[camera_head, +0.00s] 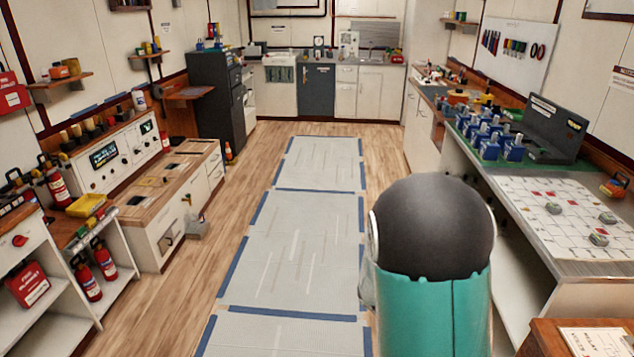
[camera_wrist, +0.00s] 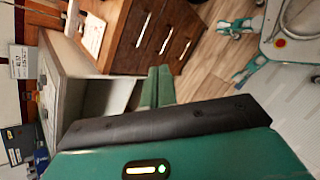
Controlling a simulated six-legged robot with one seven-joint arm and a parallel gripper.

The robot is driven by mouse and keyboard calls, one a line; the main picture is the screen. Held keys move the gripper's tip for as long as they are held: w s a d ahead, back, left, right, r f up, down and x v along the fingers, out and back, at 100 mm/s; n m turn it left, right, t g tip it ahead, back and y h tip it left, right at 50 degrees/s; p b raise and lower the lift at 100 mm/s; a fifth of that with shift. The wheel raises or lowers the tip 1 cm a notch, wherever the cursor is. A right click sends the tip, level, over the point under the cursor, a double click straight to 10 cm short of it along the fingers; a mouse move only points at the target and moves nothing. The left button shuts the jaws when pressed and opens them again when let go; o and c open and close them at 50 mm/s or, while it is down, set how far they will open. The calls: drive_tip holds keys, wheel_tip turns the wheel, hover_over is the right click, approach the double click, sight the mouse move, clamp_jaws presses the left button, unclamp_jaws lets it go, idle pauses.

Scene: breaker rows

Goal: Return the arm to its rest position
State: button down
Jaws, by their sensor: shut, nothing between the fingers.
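My arm shows in the head view as a large teal link with a black rounded cap (camera_head: 432,250), at the lower right of centre, in front of the aisle and the right-hand bench. My gripper is not visible in the head view. In the wrist view the teal and black gripper body fills the bottom, with a lit green indicator. Its two green fingers (camera_wrist: 158,87) stand close together, shut and empty. They point toward a cabinet with dark wooden drawers (camera_wrist: 155,35), without visible contact. The picture is tilted.
A grey floor mat (camera_head: 305,240) with blue edges runs down the clear aisle. The right bench holds a white grid board (camera_head: 570,215) and several blue breakers (camera_head: 490,140). The left has a console (camera_head: 110,155) and fire extinguishers (camera_head: 88,280). My legs and body show at the wrist view's right.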

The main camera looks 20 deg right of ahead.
drive_tip(key=s+a+r+m+t+y, duration=0.1)
drive_tip(key=a+r+t+y, duration=0.6)
drive_tip(key=a+r, duration=1.5)
drive_tip(key=a+m+t, duration=0.1)
drive_tip(key=a+t, duration=0.1)
drive_tip(key=t, duration=0.2)
drive_tip(key=shift+s+t+y, duration=0.15)
drive_tip(key=shift+t+y, duration=0.15)
drive_tip(key=shift+t, duration=0.1)
drive_tip(key=shift+d+r, duration=0.1)
